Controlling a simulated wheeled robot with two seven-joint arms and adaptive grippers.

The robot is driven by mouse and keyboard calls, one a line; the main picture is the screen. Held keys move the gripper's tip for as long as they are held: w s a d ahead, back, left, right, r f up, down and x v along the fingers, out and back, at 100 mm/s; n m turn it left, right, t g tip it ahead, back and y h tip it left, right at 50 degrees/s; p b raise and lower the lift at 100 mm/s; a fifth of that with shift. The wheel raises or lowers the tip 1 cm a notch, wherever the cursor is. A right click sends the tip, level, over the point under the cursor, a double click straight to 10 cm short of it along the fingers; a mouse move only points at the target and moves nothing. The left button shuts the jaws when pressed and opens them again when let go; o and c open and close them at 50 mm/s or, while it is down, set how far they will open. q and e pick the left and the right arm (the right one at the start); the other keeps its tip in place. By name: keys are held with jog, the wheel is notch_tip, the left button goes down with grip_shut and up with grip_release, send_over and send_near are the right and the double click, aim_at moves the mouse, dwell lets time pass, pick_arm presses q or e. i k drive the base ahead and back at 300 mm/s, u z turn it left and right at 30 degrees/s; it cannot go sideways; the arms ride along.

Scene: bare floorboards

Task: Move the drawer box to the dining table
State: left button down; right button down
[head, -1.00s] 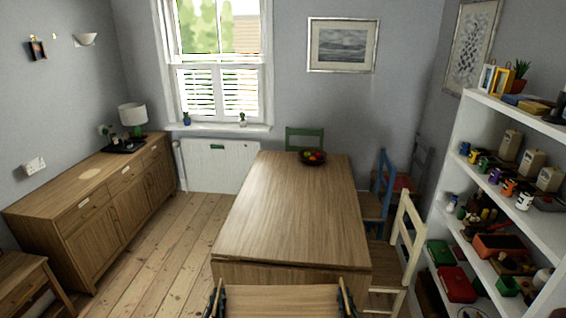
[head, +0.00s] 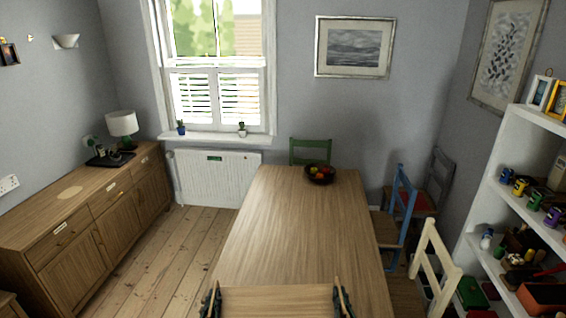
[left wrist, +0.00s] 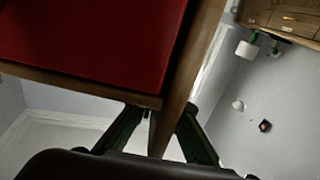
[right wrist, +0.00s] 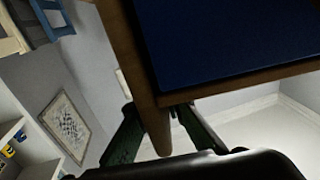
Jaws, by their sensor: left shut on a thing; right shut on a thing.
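The wooden drawer box (head: 277,301) shows at the bottom of the head view, in front of the near part of the long wooden dining table (head: 295,225); I cannot tell its height over the tabletop. My left gripper (head: 212,299) is shut on its left wall. My right gripper (head: 343,299) is shut on its right wall. In the left wrist view the box's wooden edge (left wrist: 186,75) sits between the fingers, beside a red panel. In the right wrist view its edge (right wrist: 140,75) sits between the fingers, beside a blue panel. Most of the box is below the head view.
A fruit bowl (head: 319,174) stands at the table's far end. A green chair (head: 311,150) is behind it; a blue chair (head: 397,215) and a cream chair (head: 437,265) line the right side. A sideboard (head: 95,215) stands left, with clear floor (head: 180,245) between.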

aim_at(302, 242)
jog(key=z, duration=0.1)
jog(key=i, duration=1.75)
jog(key=z, duration=0.2)
